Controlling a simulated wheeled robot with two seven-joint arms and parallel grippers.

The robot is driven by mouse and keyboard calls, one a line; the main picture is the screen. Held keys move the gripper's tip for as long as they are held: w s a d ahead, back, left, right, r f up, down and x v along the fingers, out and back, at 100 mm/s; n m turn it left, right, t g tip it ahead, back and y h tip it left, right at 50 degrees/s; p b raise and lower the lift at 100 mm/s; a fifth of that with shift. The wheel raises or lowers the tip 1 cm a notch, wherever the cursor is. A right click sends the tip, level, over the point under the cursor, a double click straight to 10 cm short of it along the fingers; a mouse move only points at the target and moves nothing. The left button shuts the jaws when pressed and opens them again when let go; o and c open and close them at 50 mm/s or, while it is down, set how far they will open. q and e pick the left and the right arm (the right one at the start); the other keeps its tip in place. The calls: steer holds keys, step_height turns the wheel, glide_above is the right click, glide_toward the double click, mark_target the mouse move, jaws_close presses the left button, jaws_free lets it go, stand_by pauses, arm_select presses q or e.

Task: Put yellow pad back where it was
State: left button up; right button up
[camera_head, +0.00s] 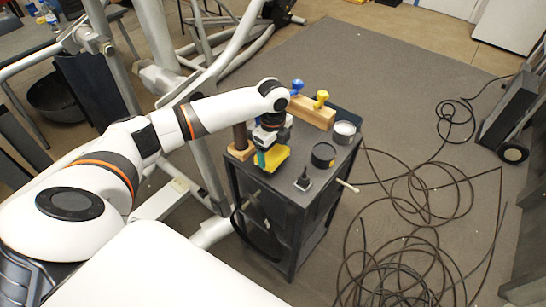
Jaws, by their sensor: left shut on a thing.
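The yellow pad (277,160) is at the left part of the dark cart's top, with a teal-green part along its left side. My left gripper (266,147) reaches down over the cart and is shut on the yellow pad from above. The gripper body hides the upper part of the pad, and I cannot tell whether the pad touches the cart top. My right gripper is not in view.
The dark cart (290,196) also bears a wooden block (312,112) with blue and yellow knobs, a black round container (323,155), a silver tin (344,131) and a small dark object (303,181). Coiled black cable (420,195) covers the floor at right.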

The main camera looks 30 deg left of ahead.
mark_target(273, 153)
arm_select(q)
step_height(273, 153, down, 4)
steer(key=shift+r, duration=0.2)
steer(key=o, duration=0.8)
steer(key=shift+c, duration=0.2)
steer(key=shift+r, duration=0.1)
step_height(273, 153, up, 12)
